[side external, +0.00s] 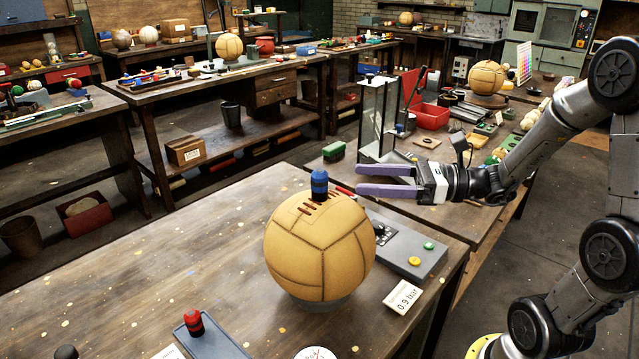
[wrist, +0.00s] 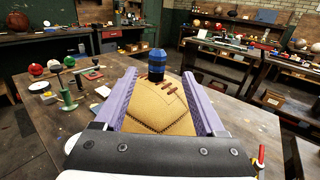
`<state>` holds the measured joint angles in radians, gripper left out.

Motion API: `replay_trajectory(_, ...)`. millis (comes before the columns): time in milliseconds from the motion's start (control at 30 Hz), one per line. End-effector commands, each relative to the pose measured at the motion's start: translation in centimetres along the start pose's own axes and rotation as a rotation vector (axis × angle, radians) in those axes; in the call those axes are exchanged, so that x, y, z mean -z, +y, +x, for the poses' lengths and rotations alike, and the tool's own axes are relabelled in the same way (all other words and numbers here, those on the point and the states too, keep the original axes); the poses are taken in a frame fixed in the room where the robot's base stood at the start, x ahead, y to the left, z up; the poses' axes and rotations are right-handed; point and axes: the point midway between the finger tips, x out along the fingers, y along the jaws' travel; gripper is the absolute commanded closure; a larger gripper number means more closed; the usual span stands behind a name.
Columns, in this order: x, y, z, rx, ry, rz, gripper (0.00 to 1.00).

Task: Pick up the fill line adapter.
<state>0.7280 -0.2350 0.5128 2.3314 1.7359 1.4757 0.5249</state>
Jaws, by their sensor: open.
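A blue and black cylindrical piece (side external: 319,184), which looks like the fill line adapter, stands upright on top of a tan laced leather ball (side external: 319,245). My gripper (side external: 360,179) is open and empty, its purple fingers held level and pointing left in the side view. It is to the right of the piece at about its height in that picture. In the wrist view, the blue piece (wrist: 157,65) shows ahead between the two finger tips, apart from both, with the ball (wrist: 158,107) below it.
The ball rests on a round base on the wooden table (side external: 150,290). A grey panel with buttons (side external: 410,248) and a 0.9 bar card (side external: 403,296) lie right of it. A red-capped piece (side external: 194,322) stands on a tray in front. The table's left part is largely clear.

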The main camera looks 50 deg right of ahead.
Motion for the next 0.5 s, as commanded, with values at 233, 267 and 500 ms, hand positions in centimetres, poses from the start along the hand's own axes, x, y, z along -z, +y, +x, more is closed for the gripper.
replay_trajectory(233, 0.0, 0.2, 3.5, -0.008, 0.001, 0.001, 0.28)
replay_trajectory(267, 0.0, 0.2, 3.9, -0.008, 0.001, 0.001, 0.28)
replay_trajectory(500, 0.0, 0.2, 6.5, -0.005, 0.001, -0.001, 0.28)
